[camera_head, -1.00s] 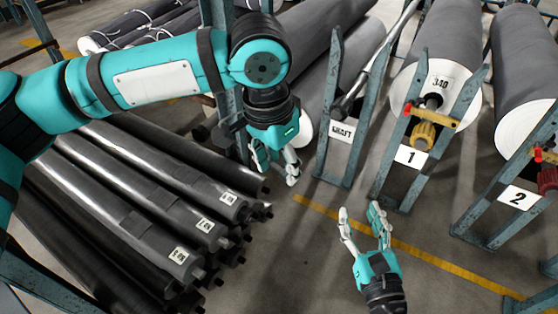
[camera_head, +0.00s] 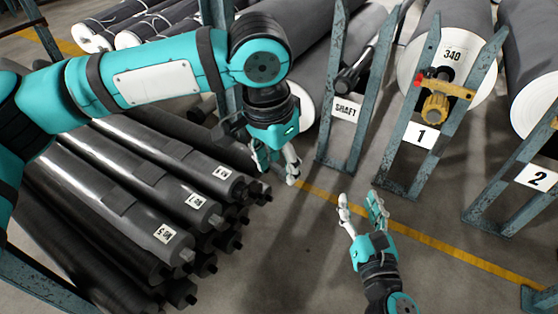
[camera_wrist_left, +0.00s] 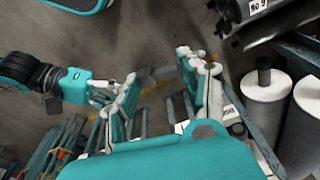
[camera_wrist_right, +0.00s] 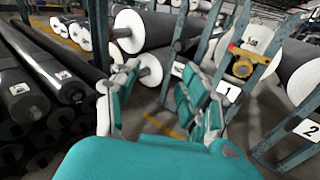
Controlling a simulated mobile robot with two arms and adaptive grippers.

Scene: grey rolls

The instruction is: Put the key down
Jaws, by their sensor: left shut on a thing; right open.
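My left gripper (camera_head: 275,172) hangs at the middle of the head view, in front of the dark roll pile. My right gripper (camera_head: 361,203) is open and empty, lower and to the right, above bare floor. In the right wrist view its fingers (camera_wrist_right: 158,88) stand apart with nothing between them.
A pile of dark rolls (camera_head: 150,200) fills the left. Blue stands with a SHAFT sign (camera_head: 346,108), a 1 sign (camera_head: 421,135) and a 2 sign (camera_head: 536,177) stand at right. A yellow brake part (camera_head: 436,107) sits at stand 1. Floor (camera_head: 300,250) is clear at lower middle.

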